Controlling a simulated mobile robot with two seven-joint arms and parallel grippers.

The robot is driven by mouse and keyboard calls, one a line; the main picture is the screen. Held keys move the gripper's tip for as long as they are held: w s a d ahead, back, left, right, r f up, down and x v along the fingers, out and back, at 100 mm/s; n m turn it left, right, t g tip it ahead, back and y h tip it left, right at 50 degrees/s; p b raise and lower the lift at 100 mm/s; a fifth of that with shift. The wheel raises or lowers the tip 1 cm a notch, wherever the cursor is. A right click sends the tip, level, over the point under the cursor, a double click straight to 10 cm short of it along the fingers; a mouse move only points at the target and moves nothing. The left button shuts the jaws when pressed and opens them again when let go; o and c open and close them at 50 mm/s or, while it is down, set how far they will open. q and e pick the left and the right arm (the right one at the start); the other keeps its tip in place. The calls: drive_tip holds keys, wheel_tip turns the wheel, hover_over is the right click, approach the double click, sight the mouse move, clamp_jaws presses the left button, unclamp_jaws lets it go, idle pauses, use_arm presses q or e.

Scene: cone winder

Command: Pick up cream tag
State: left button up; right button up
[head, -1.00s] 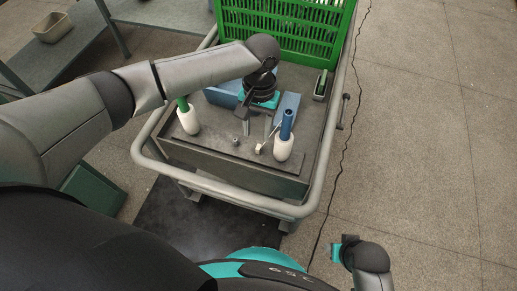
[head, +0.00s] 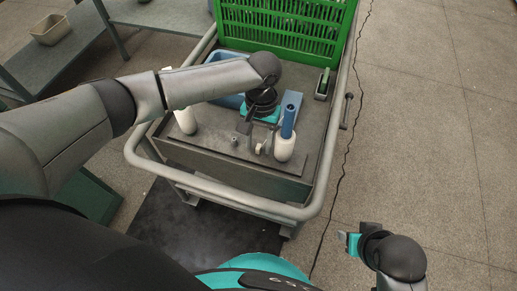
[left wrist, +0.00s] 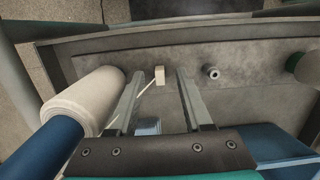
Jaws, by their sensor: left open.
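The cream tag (left wrist: 160,75) lies on the grey cart top in the left wrist view, between the tips of my open left gripper (left wrist: 160,84). A thin pale string runs from it toward the lower left. In the head view the tag (head: 259,149) is small beside the white cone with the blue tube (head: 284,147). My left gripper (head: 254,136) hangs over the cart there, its fingers partly hidden by the wrist. Whether the fingers touch the tag is not clear. My right gripper (head: 350,241) is over the floor at lower right, its jaws unclear.
A second white cone (head: 186,121) stands to the left. A small metal knob (head: 234,141) sits near the tag. A tubular rail (head: 250,208) rings the cart.

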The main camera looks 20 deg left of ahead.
drive_tip(key=shift+r, duration=0.1)
use_arm(q)
clamp_jaws()
idle(0.4)
wheel_tip(320, 180, up, 10)
drive_tip(key=p, duration=0.5)
wheel_tip(320, 180, up, 10)
drive_tip(key=p, duration=0.5)
hover_over(259, 146)
use_arm(e)
drive_tip(key=s+d+f+g, duration=0.1)
drive_tip(key=s+d+f, duration=0.2)
drive_tip(key=s+f, duration=0.35)
drive_tip(key=s+d+f+g, duration=0.1)
drive_tip(key=s+d+f, duration=0.2)
drive_tip(key=f, duration=0.7)
use_arm(q)
drive_tip(key=shift+r+p, duration=1.45)
drive_tip(key=shift+p, duration=1.5)
use_arm(e)
drive_tip(key=s+r, duration=0.2)
drive_tip(key=s, duration=0.6)
drive_tip(key=shift+a+r+h, duration=0.3)
drive_tip(key=shift+r, duration=0.1)
